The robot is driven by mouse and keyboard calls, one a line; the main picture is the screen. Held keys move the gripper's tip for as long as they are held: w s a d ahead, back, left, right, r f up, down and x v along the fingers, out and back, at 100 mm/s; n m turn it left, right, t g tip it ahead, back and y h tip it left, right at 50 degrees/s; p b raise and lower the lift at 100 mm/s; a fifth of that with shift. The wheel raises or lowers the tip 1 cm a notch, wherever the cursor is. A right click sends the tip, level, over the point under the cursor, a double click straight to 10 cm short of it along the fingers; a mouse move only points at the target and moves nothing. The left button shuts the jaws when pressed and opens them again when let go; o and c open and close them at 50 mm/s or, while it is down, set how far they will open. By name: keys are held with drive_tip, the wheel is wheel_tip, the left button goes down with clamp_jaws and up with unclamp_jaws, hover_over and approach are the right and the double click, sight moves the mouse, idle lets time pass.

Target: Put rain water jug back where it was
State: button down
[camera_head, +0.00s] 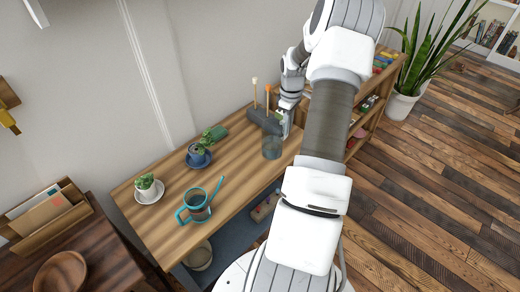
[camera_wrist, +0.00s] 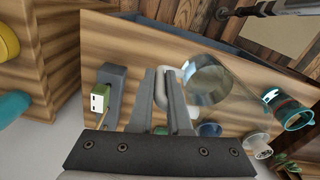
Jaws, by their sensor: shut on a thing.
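The clear, see-through jug (camera_head: 272,148) is near the right end of the wooden bench (camera_head: 168,222). In the wrist view the jug (camera_wrist: 212,80) shows its round body, with a pale handle beside my fingers. My gripper (camera_head: 285,122) is shut on the jug, apparently at its handle; the fingers (camera_wrist: 165,72) partly hide the grip. I cannot tell whether the jug's base touches the bench top. A teal-handled watering can (camera_head: 198,208) with a long spout stands at the bench's near end and also shows in the wrist view (camera_wrist: 290,110).
A dark grey holder (camera_head: 262,121) with upright sticks is close behind my gripper. A blue potted plant (camera_head: 199,157) and a white potted plant (camera_head: 146,187) stand on saucers to the left. A shelf unit (camera_head: 366,121) adjoins the right end. The bench's middle front is clear.

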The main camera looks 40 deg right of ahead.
drive_tip(key=shift+w+a+f, duration=0.85)
drive_tip(key=shift+w+f, duration=0.1)
drive_tip(key=shift+f, duration=0.45)
drive_tip(key=shift+w+a+f, duration=0.9)
drive_tip(key=shift+w+f, duration=0.1)
drive_tip(key=shift+f, duration=0.45)
drive_tip(key=shift+w+a+f, duration=0.85)
drive_tip(key=shift+w+f, duration=0.1)
drive_tip(key=shift+f, duration=0.45)
drive_tip(key=shift+f, duration=0.15)
drive_tip(key=c, duration=1.3)
unclamp_jaws()
drive_tip(key=shift+f, duration=0.1)
drive_tip(key=o, duration=0.4)
drive_tip(key=shift+o, duration=0.2)
wheel_tip(320, 180, up, 12)
drive_tip(key=shift+r, duration=0.25)
